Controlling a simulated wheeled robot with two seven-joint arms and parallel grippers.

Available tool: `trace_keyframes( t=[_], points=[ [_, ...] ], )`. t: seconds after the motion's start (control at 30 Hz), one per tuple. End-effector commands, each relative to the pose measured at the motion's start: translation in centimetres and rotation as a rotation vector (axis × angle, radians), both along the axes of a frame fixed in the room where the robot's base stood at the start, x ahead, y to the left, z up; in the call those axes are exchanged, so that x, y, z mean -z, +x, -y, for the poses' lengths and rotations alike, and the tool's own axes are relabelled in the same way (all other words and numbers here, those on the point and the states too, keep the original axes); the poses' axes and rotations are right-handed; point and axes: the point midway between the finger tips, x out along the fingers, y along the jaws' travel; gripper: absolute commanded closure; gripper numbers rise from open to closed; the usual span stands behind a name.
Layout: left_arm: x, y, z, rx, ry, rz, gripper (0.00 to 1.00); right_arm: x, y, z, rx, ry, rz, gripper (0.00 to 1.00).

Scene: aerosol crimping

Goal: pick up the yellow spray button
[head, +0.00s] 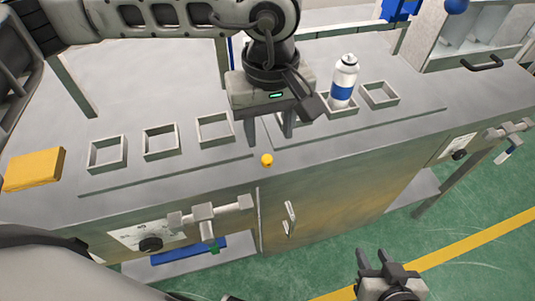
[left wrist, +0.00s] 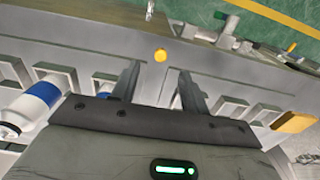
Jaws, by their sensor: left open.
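The yellow spray button (head: 267,160) is a small round piece on the grey table near its front edge. It also shows in the left wrist view (left wrist: 160,55), between the lines of the two fingers and beyond their tips. My left gripper (head: 269,132) is open and empty, pointing down over the table just behind the button. Its fingers (left wrist: 159,78) are apart in the left wrist view, not touching the button. My right gripper (head: 377,257) is open and empty, low in front of the table at the lower right.
A white and blue spray can (head: 344,82) stands in a square holder to the right. An empty holder (head: 379,94) is beside it. Several empty holders (head: 161,142) line the left side. A yellow block (head: 33,169) lies at the far left. A cabinet (head: 468,35) stands at the back right.

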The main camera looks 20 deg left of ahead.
Motion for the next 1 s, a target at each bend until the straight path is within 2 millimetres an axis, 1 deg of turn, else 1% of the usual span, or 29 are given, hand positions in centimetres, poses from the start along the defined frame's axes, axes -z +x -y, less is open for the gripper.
trace_keyframes(
  t=[0.03,0.1,0.3,0.43,0.5,0.6,0.7,0.87,0.9,0.97,1.0],
  points=[
    [0.7,0.0,0.0,-0.001,0.0,-0.001,0.55,-0.1,0.1,0.0,0.0,-0.001,0.0,0.66],
    [1.4,0.0,0.0,-0.001,-0.001,-0.001,0.55,-0.1,0.1,0.0,0.0,-0.002,0.001,0.66],
    [2.6,0.0,-0.2,-0.001,0.0,-0.002,0.55,-0.5,0.4,0.0,-0.001,-0.005,0.007,0.66],
    [4.6,0.0,-0.5,0.0,0.001,-0.004,0.55,-1.2,0.5,0.1,-0.003,-0.012,0.008,0.66],
    [5.7,0.1,-0.5,-0.001,0.001,-0.003,0.55,-1.1,0.5,0.1,-0.003,-0.016,0.009,0.66],
    [6.7,0.1,-0.5,-0.001,-0.001,0.0,0.55,-1.1,0.6,0.1,-0.003,-0.017,0.01,0.66],
    [7.1,0.1,-0.5,0.0,-0.001,0.001,0.55,-1.1,0.6,0.2,-0.002,-0.017,0.01,0.66],
    [7.1,0.1,-0.5,0.0,-0.001,0.001,0.55,-0.9,0.6,0.2,-0.003,-0.019,0.007,0.66],
    [7.1,0.1,-0.5,0.0,-0.001,0.001,0.61,-0.9,0.6,0.2,-0.003,-0.019,0.007,0.66],
    [7.1,0.1,-0.5,0.0,-0.001,0.001,0.77,-0.9,0.6,0.2,-0.003,-0.019,0.007,0.66],
    [7.1,0.1,-0.5,0.0,-0.001,0.001,0.89,-0.9,0.6,0.2,-0.002,-0.019,0.007,0.66]
  ],
)
